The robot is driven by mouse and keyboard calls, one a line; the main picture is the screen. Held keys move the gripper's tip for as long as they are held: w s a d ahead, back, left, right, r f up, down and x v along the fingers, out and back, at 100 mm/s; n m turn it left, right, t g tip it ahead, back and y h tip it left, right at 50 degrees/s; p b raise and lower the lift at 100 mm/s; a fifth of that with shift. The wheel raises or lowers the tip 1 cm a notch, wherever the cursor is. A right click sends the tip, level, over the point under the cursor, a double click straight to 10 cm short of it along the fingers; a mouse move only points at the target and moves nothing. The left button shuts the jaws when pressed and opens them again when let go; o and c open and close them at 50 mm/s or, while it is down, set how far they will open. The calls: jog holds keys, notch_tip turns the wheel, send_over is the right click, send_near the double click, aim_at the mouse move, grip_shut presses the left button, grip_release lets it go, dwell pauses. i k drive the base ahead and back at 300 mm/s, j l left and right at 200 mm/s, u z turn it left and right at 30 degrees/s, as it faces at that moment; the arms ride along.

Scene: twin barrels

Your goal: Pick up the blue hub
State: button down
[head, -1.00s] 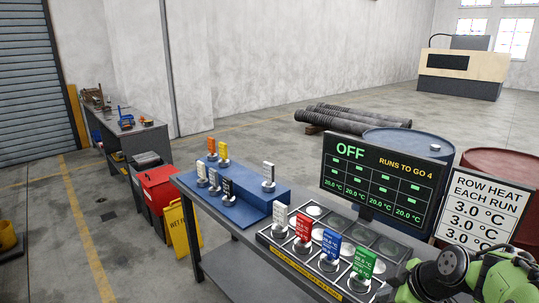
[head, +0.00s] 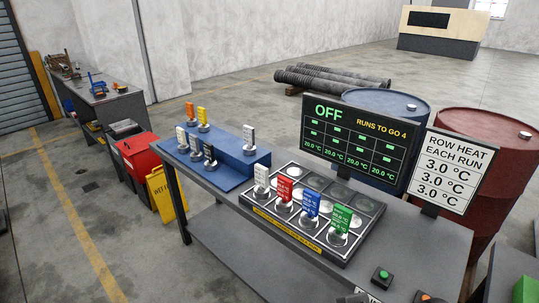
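The blue hub (head: 311,204) is a metal round piece with an upright blue tag bearing small white writing. It stands upright in the front row of a black tray with round cells (head: 353,245), on the grey workbench (head: 425,243). The red hub (head: 284,189) stands just left of it and the green hub (head: 341,217) just right of it, with narrow gaps. A white-tagged hub (head: 262,178) stands at the row's left end. My gripper is not in view.
A monitor (head: 355,137) reading OFF and a white row-heat sign (head: 453,172) stand behind the tray. A blue stepped rack (head: 228,152) with several tagged hubs is to the left. A green button box (head: 382,277) sits at the front right. Blue (head: 386,105) and red (head: 484,130) barrels stand behind.

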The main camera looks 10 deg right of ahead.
aim_at(311, 200)
jog(key=i+u, duration=0.1)
jog(key=u, duration=0.3)
jog(key=i+u, duration=0.15)
jog(key=u, duration=0.25)
jog(key=i+l+u, duration=0.1)
jog(key=u, duration=0.3)
jog(key=i+l+u, duration=0.1)
jog(key=u, duration=0.35)
jog(key=i+l+u, duration=0.1)
jog(key=u, duration=0.3)
